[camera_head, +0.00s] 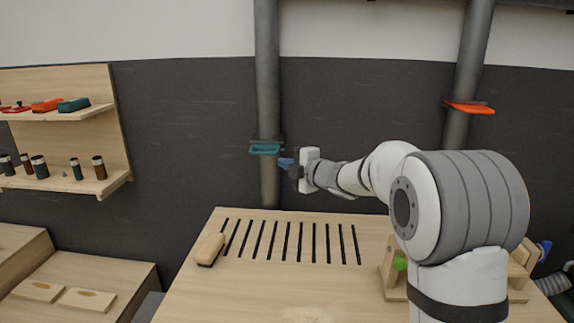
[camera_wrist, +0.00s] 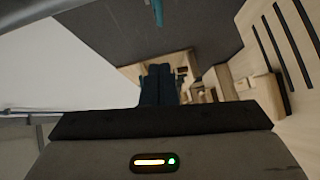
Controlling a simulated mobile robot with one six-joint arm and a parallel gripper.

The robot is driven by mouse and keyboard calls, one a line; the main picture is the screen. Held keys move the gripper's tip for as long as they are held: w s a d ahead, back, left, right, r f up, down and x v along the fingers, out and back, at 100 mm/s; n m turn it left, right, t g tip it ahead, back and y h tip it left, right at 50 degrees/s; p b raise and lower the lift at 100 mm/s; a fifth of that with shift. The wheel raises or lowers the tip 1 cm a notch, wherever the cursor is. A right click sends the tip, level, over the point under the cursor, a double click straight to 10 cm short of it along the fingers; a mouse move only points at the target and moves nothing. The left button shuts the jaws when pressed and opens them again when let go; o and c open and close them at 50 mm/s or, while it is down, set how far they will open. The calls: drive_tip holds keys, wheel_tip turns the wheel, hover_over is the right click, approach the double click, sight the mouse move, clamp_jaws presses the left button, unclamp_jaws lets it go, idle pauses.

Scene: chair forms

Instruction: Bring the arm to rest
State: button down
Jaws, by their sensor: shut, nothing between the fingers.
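My arm reaches in from the right of the head view, stretched out to the left over the back of the slotted wooden table (camera_head: 290,290). My gripper (camera_head: 284,162) is at the arm's end, above the table's height and just right of the left grey pipe. Its dark blue fingers (camera_wrist: 159,72) lie together in the wrist view, shut, with nothing seen between them. The gripper looks apart from the table and the pipe, though the exact gap to the pipe is hard to tell.
The left pipe (camera_head: 266,90) carries a teal bracket (camera_head: 265,149) close by my gripper. The right pipe (camera_head: 472,50) carries an orange bracket (camera_head: 468,107). A wooden block (camera_head: 210,247) lies beside the table's slots. A wall shelf (camera_head: 122,150) with small items stands left.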

drive_tip(key=s+d+f+m+h, duration=0.3)
drive_tip(key=s+d+m+h, duration=1.05)
drive_tip(key=d, duration=0.55)
drive_tip(key=s+f+m+g, duration=0.3)
drive_tip(key=s+m, duration=0.1)
drive_tip(key=s, duration=0.5)
drive_tip(key=s+d+f+m+g+y, duration=0.1)
drive_tip(key=s+f+m+g, duration=0.2)
drive_tip(key=s, duration=0.6)
drive_tip(key=s+f+m+g+y, duration=0.1)
drive_tip(key=s+f+m+g, duration=0.2)
drive_tip(key=s, duration=0.7)
drive_tip(key=shift+d+f+m, duration=0.15)
drive_tip(key=shift+f+m, duration=0.7)
drive_tip(key=shift+m, duration=0.1)
